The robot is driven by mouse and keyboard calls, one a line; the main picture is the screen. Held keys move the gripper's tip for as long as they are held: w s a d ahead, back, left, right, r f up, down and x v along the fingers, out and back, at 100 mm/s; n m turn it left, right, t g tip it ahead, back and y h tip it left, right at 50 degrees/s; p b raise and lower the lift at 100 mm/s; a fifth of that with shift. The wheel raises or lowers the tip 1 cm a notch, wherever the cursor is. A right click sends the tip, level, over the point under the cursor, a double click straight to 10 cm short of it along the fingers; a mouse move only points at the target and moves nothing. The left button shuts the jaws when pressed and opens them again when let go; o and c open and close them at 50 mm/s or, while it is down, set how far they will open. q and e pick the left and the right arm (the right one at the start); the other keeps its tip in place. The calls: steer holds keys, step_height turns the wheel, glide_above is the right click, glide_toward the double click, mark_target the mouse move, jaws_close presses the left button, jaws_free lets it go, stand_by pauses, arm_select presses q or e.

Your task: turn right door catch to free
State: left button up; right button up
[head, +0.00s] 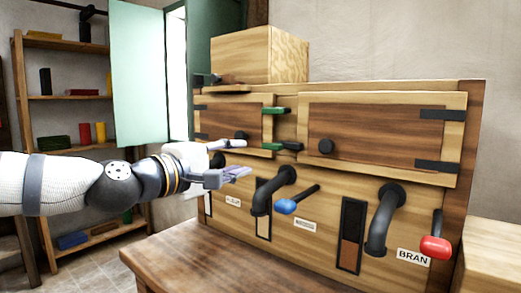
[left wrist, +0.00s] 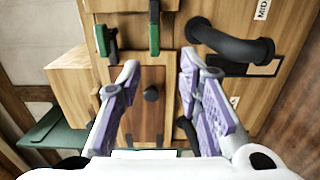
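The wooden cabinet front has a right door (head: 378,132) with a dark knob and a smaller left door (head: 232,118); both look closed. Between them are two green-and-dark catches, an upper one (head: 274,110) and a lower one (head: 273,146). Both lie roughly horizontal; I cannot tell which holds the right door. The left wrist view shows the upper catch (left wrist: 102,40) and the lower catch (left wrist: 154,35) beyond my fingertips. My left gripper (head: 240,157) is open and empty, in front of the left door near the lower catch. My right gripper is out of view.
Below the doors, bent dark pipes (head: 383,220), a blue-ended lever (head: 286,206) and a red-ended lever (head: 435,246) stick out. A wooden box (head: 258,55) stands on top. A brown table (head: 220,262) is in front. Shelves (head: 70,130) stand at left.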

mark_target(269, 147)
arm_select(q)
steer(key=x, duration=0.5)
steer(key=b+x, duration=0.1)
steer(key=x, duration=0.5)
steer(key=shift+s+d+r, duration=0.1)
steer(key=shift+r, duration=0.15)
steer(key=shift+w+d+r, duration=0.1)
steer(key=shift+w+d, duration=0.25)
steer(key=shift+w, duration=0.1)
jaws_close()
